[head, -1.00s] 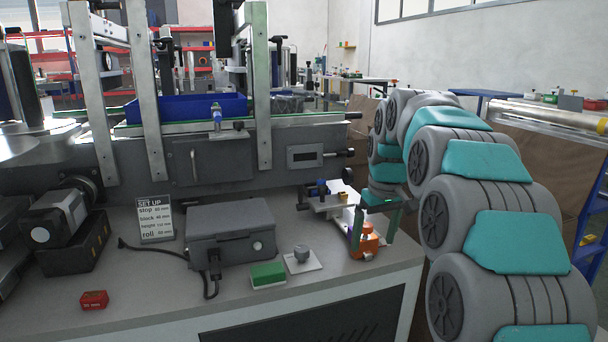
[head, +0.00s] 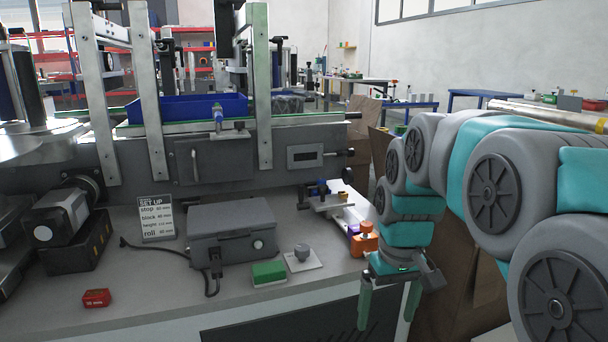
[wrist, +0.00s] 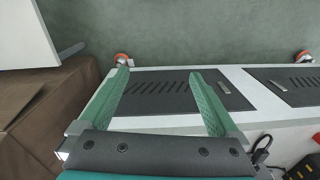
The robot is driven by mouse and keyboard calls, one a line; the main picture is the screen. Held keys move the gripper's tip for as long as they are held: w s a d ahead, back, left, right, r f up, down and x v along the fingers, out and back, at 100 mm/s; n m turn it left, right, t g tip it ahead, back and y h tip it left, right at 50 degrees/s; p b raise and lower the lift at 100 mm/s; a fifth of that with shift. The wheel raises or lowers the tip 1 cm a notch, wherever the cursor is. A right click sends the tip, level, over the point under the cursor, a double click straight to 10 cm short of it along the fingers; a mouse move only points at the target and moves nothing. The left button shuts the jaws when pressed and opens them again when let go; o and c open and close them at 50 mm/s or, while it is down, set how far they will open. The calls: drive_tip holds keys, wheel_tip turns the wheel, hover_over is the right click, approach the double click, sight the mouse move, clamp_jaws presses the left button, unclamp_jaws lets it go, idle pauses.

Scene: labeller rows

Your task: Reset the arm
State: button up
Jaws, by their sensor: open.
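My gripper (head: 387,318) hangs with its fingers pointing down, just off the right front corner of the grey worktop (head: 330,275). Its two green fingers are spread apart with nothing between them. In the wrist view the open gripper (wrist: 165,85) shows with the cabinet's vented front panel (wrist: 180,92) and the floor (wrist: 200,30) beyond the fingers. My arm is folded at the right side of the head view, apart from the bench.
An orange block (head: 364,240) and a purple piece (head: 352,229) stand on the worktop's right edge, close to my arm. A green block (head: 268,272), a knob on a plate (head: 303,257) and a red block (head: 96,298) lie further left. Brown cardboard (head: 465,290) stands behind my arm.

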drive_tip(key=s+f+m+g, duration=0.1)
drive_tip(key=s+f, duration=0.3)
drive_tip(key=s, duration=0.7)
drive_tip(key=s+f+m, duration=0.1)
drive_tip(key=s+f, duration=0.4)
drive_tip(key=s, duration=0.7)
drive_tip(key=shift+s+d+f+g, duration=0.25)
drive_tip(key=shift+d+f+g, duration=0.05)
drive_tip(key=shift+g, duration=0.1)
